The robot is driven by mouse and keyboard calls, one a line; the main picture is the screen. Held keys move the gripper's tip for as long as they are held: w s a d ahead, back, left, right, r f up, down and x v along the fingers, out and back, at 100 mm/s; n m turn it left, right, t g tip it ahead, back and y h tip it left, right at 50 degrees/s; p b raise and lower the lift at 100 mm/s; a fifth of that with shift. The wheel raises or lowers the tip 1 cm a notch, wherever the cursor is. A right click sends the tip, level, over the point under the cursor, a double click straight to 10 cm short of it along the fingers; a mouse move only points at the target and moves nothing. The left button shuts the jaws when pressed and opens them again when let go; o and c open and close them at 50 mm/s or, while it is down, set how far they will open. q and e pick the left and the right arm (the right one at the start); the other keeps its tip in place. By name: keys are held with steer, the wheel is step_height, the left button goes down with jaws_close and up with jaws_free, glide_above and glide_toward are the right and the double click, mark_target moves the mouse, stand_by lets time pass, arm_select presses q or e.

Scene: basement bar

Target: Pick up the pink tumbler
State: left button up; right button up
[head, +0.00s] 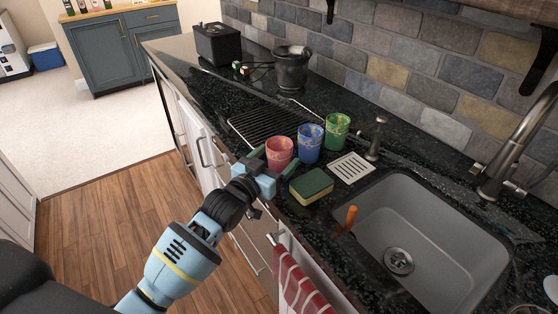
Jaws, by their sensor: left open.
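The pink tumbler (279,154) stands upright on the black counter in the head view, the nearest of three tumblers in a row. My left gripper (273,160) is open close in front of it. Its green fingers reach toward the tumbler's left and right sides. Whether they touch it I cannot tell. The tumbler's lower part is partly hidden by the gripper. My right gripper is not in view.
A blue tumbler (310,144) stands close to the right of the pink one, with a green tumbler (337,131) beyond. A green-yellow sponge (311,186) lies nearby. A black rack (262,125) lies behind, and the sink (445,235) is at right.

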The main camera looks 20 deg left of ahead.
mark_target(280, 145)
arm_select(q)
steer(key=shift+x, duration=1.1)
steer(key=shift+c, duration=0.4)
steer(key=c, duration=1.1)
steer(key=shift+r, duration=0.1)
steer(key=shift+r, duration=0.5)
steer(key=r, duration=0.2)
steer(key=shift+s+d+r, duration=0.15)
steer(key=shift+s+r, duration=0.1)
steer(key=shift+s, duration=0.1)
steer(key=s+d, duration=0.2)
steer(key=s, duration=0.2)
steer(key=s+d+r, duration=0.1)
steer(key=s, duration=0.4)
steer(key=s+d, duration=0.2)
steer(key=s, duration=0.3)
steer(key=shift+s+d+r, duration=0.1)
steer(key=shift+d+r, duration=0.05)
steer(key=shift+d, duration=0.15)
